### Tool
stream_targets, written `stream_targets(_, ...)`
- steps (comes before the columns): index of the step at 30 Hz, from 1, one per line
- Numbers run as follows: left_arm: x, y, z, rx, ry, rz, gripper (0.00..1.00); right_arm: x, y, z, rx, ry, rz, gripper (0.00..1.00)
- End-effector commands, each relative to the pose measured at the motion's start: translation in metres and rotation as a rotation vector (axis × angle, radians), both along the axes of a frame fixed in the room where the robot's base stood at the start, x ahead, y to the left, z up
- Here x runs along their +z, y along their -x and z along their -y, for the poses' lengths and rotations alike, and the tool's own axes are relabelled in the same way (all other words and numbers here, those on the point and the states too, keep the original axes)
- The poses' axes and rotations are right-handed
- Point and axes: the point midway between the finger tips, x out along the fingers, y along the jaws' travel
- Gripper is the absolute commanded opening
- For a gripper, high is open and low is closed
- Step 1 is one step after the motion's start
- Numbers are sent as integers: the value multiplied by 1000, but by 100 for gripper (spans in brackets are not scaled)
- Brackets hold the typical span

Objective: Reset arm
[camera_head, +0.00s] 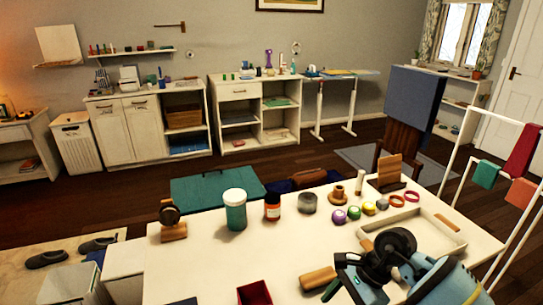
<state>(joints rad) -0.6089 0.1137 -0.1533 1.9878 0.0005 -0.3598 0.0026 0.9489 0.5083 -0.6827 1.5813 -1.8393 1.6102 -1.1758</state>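My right arm (395,252), with black and pale blue links, comes in at the lower right over the white table (215,262). Its gripper (345,287) appears low, near the table's front part, partly cut off by the bottom edge. Its fingers are too dark and overlapped to tell whether they are open or shut. My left arm and gripper are not in view.
A teal jar (235,212), an orange bottle (272,207), small balls (339,216) and red rings (397,201) stand farther back. A red box (254,293) is at the front. The table's left-middle is fairly clear.

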Motion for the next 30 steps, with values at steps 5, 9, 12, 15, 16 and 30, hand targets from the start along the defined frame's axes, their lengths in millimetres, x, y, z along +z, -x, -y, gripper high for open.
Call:
stream_targets(5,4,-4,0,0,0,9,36,-2,29,-49,-128,-253,-128,62)
stream_targets(9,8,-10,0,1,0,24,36,7,52,-86,-286,-492,-292,62)
stream_targets(12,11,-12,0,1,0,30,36,21,67,-108,-449,-694,-469,62)
stream_targets(15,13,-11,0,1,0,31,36,35,74,-117,-645,-893,-680,62)
stream_targets(16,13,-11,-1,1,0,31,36,38,74,-117,-707,-949,-748,62)
stream_targets(30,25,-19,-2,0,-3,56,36,-38,101,-12,-1821,-1581,-1969,62)
